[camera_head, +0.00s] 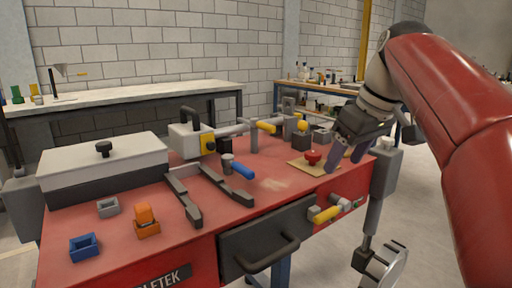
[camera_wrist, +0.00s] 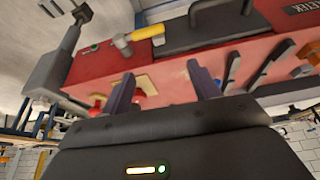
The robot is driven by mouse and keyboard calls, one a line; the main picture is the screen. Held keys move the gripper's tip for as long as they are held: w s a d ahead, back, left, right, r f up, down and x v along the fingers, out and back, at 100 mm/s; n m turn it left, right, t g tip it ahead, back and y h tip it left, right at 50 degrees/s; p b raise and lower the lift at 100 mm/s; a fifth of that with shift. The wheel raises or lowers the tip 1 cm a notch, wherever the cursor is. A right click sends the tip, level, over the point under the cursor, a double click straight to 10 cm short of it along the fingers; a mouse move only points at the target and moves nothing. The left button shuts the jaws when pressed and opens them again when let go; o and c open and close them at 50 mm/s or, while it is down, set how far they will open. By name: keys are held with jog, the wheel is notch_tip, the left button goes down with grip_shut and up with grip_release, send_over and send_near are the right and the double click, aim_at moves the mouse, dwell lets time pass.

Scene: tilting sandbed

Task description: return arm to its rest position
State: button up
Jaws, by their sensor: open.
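My gripper (camera_head: 345,152) is open at the right end of the red bench, beside a red knob (camera_head: 312,158) on a tan plate (camera_head: 299,167). In the wrist view my gripper's two fingers (camera_wrist: 164,90) are spread apart with nothing held between them. The red knob (camera_wrist: 97,101) shows only partly there, near the left finger. My red arm (camera_head: 440,85) reaches in from the right side of the head view.
The red bench (camera_head: 180,225) carries a lidded box (camera_head: 108,150), dark rails (camera_head: 183,200), small blue (camera_head: 84,247) and orange (camera_head: 147,228) holders, and a blue-handled part (camera_head: 242,171). A drawer handle (camera_head: 268,258) and yellow-handled valve (camera_head: 326,214) project in front. A grey post (camera_head: 380,180) stands at right.

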jog(key=s+f+m+t+h, duration=0.1)
jog(key=s+f+m, duration=0.2)
jog(key=s+f, duration=0.6)
jog(key=s+a+f+m+t+h, duration=0.1)
jog(key=s+f+m, duration=0.2)
jog(key=s+f, duration=0.6)
notch_tip(320, 180, down, 6)
jog(key=shift+s+a+f+m, duration=0.1)
jog(key=shift+s+a+m, duration=0.1)
jog(key=shift+a+m, duration=0.1)
